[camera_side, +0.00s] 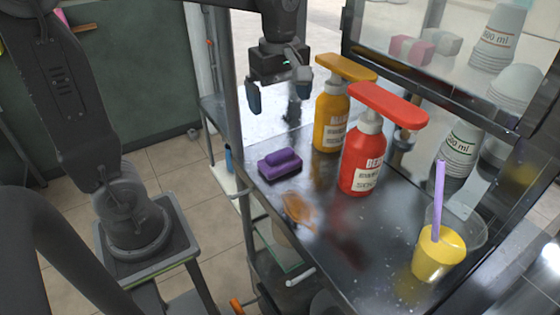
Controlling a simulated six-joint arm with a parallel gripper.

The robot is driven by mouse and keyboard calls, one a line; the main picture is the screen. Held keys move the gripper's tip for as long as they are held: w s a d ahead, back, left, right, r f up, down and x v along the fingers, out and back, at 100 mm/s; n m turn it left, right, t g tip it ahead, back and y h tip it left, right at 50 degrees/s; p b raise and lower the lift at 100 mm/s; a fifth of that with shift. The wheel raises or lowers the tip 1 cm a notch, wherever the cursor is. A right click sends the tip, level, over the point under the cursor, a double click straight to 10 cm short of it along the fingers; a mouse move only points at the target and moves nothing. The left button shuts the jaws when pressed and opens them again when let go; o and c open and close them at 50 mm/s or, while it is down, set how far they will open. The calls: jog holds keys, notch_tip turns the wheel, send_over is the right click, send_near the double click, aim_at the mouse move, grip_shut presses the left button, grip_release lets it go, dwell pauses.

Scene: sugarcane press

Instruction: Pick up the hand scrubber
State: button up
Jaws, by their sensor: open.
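The hand scrubber appears to be the small purple block with a raised grip (281,164). It lies on the dark metal counter near its left edge. My gripper (276,98) hangs above and slightly left of the scrubber, with its two blue-tipped fingers apart and nothing between them. There is a clear gap between the fingers and the scrubber.
A yellow pump bottle (331,122) and a red pump bottle (364,160) stand right of the scrubber. A yellow cup (438,254) with a purple straw stands at the front right. Stacked cups (460,150) stand by the glass.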

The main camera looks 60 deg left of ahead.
aim_at(280, 152)
notch_tip(280, 152, down, 14)
jog(key=shift+w+a+r, duration=0.1)
jog(key=shift+a, duration=0.05)
dwell(0.6)
jog(key=shift+c, duration=0.5)
jog(key=c, duration=0.8)
jog(key=shift+c, duration=0.2)
notch_tip(280, 152, up, 10)
